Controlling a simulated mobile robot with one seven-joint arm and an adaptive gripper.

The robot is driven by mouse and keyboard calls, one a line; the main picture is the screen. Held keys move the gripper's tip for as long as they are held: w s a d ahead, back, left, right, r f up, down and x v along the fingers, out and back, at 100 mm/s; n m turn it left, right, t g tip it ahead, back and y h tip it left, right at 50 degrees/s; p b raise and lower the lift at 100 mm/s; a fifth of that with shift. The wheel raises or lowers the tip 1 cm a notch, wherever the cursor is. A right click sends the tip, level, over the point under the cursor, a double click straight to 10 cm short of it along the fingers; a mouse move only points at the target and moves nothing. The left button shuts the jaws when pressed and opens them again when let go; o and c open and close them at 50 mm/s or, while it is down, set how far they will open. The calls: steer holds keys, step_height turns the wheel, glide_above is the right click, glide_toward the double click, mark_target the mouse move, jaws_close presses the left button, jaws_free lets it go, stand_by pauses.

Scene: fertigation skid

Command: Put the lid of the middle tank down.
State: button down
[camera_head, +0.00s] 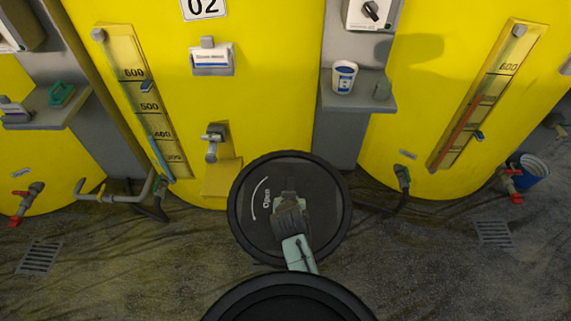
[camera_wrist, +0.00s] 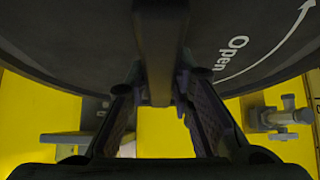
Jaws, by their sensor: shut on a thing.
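The round black lid (camera_head: 327,210), marked "Open" with a curved arrow, is held in front of the lower part of the yellow middle tank (camera_head: 265,110), which bears the number 02. My gripper (camera_head: 289,200) is over the lid's middle and shut on its handle. In the wrist view the lid (camera_wrist: 70,30) fills the top, and its bar-shaped handle (camera_wrist: 160,40) runs between the two fingers of my gripper (camera_wrist: 160,80). The tank's top opening is out of view. I cannot tell how high the lid is above the floor.
A valve tap (camera_head: 213,140) sticks out of the middle tank, with a level gauge (camera_head: 145,105) to its left. A grey shelf (camera_head: 358,104) carries a white cup (camera_head: 343,76). Pipes and red-handled valves (camera_head: 515,183) stand low at both sides. Floor with drain grates (camera_head: 40,257) is open left and right.

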steer(key=f, duration=0.3)
steer(key=shift+s+d, duration=0.1)
steer(key=shift+d, duration=0.2)
steer(key=shift+s, duration=0.1)
